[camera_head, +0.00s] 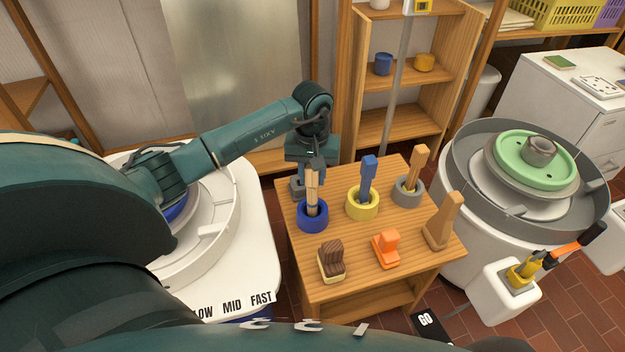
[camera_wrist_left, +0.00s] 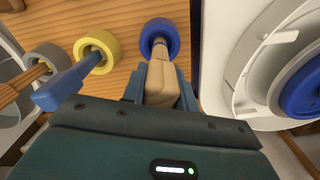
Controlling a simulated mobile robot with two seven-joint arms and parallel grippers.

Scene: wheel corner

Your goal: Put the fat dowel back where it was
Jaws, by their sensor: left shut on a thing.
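My left gripper (camera_head: 311,168) is shut on a pale wooden dowel (camera_head: 312,188), which stands about upright with its lower end at the opening of the blue ring holder (camera_head: 313,221). In the left wrist view the dowel (camera_wrist_left: 162,82) sits between the fingers and points at the blue ring (camera_wrist_left: 160,31). Whether its end touches the bottom is hidden. A yellow ring (camera_head: 362,210) holds a blue tool (camera_head: 368,175), and a grey ring (camera_head: 408,196) holds a wooden tool (camera_head: 417,165). My right gripper is not in view.
The rings stand on a small wooden table (camera_head: 335,291). A brown brush-like block (camera_head: 331,258), an orange block (camera_head: 386,249) and a wooden wedge (camera_head: 444,222) stand along its front. A wheel with a green disc (camera_head: 520,163) is at the right.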

